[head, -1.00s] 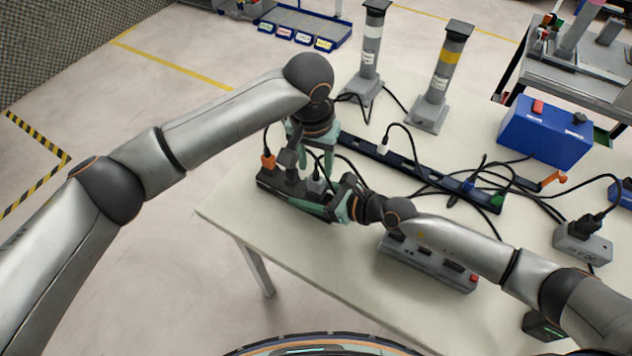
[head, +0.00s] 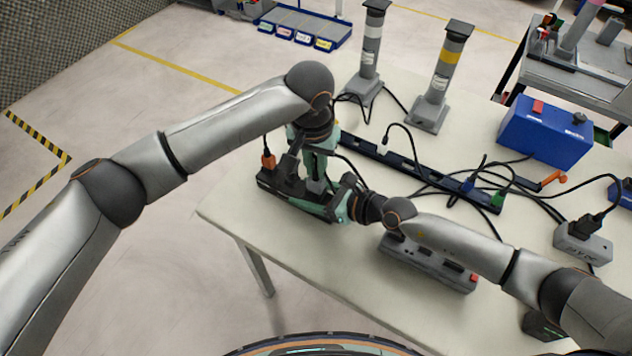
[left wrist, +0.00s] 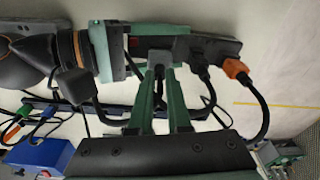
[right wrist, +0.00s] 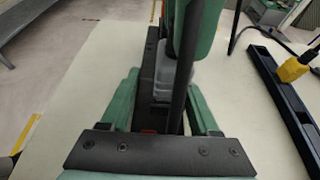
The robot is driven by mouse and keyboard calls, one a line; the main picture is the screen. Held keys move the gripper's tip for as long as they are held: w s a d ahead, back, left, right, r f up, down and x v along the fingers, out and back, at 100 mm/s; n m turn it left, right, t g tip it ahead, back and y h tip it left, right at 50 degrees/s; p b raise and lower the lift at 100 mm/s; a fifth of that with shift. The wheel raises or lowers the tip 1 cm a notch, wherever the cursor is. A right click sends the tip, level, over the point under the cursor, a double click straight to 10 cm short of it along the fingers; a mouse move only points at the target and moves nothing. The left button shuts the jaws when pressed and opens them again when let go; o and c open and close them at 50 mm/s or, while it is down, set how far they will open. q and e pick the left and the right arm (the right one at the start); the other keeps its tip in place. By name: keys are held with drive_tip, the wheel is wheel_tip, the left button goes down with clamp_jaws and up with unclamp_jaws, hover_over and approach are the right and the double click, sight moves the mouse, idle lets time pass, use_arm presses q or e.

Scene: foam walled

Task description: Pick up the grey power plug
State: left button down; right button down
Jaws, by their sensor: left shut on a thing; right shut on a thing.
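The grey power plug (head: 317,186) sits in the black power strip (head: 283,190) at the table's left end. It also shows in the left wrist view (left wrist: 158,70) and, partly hidden, in the right wrist view (right wrist: 166,82). My left gripper (head: 318,178) comes down from above and is shut on the grey plug, its green fingers on either side. My right gripper (head: 342,207) is shut on the strip's near right end, its fingers (right wrist: 160,110) on both sides of the strip. The plug's prongs are hidden.
An orange plug (head: 268,160) and a black plug (head: 288,166) sit in the same strip. A long dark blue strip (head: 430,177) with plugs and cables lies behind. A grey strip (head: 428,262) lies under my right arm. Two grey posts stand at the back.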

use_arm(q)
drive_tip(key=shift+r, duration=0.15)
wheel_tip(320, 180, up, 10)
drive_tip(key=shift+f, duration=0.1)
idle(0.6)
use_arm(e)
drive_tip(key=shift+c, duration=0.2)
unclamp_jaws()
drive_tip(key=v, duration=1.2)
drive_tip(key=shift+f, duration=0.1)
use_arm(q)
drive_tip(key=shift+s+f, duration=0.1)
use_arm(e)
drive_tip(key=shift+s, duration=0.2)
